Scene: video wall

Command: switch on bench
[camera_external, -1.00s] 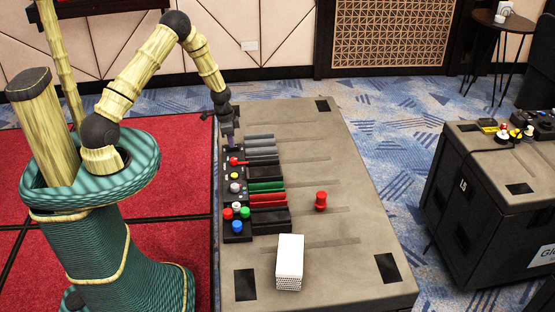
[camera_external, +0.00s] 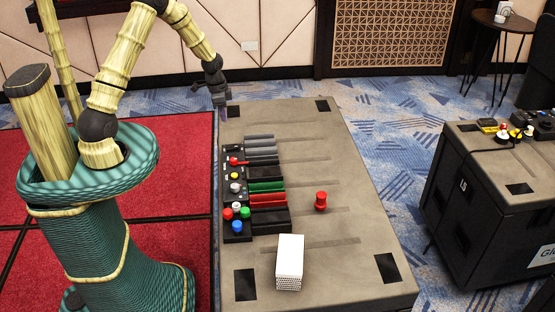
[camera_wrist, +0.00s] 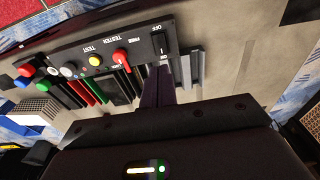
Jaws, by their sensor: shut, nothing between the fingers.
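The bench (camera_external: 330,170) is a grey-topped table with a black control strip (camera_external: 232,180) along its left edge. In the wrist view the strip (camera_wrist: 85,57) carries a dark switch (camera_wrist: 159,44) at its right end, between labels OFF and ON. Which way the switch is set is too small to tell. My gripper (camera_external: 224,106) is shut and empty, raised beyond the far end of the strip in the external view. In the wrist view its fingers (camera_wrist: 158,88) point toward the switch end and hide part of the area below ON.
Beside the switch are a red knob (camera_wrist: 121,55) and a yellow button (camera_wrist: 95,60). Coloured bars (camera_external: 266,188) lie right of the strip. A red plunger-like object (camera_external: 321,200) and a white box (camera_external: 290,262) stand on the bench.

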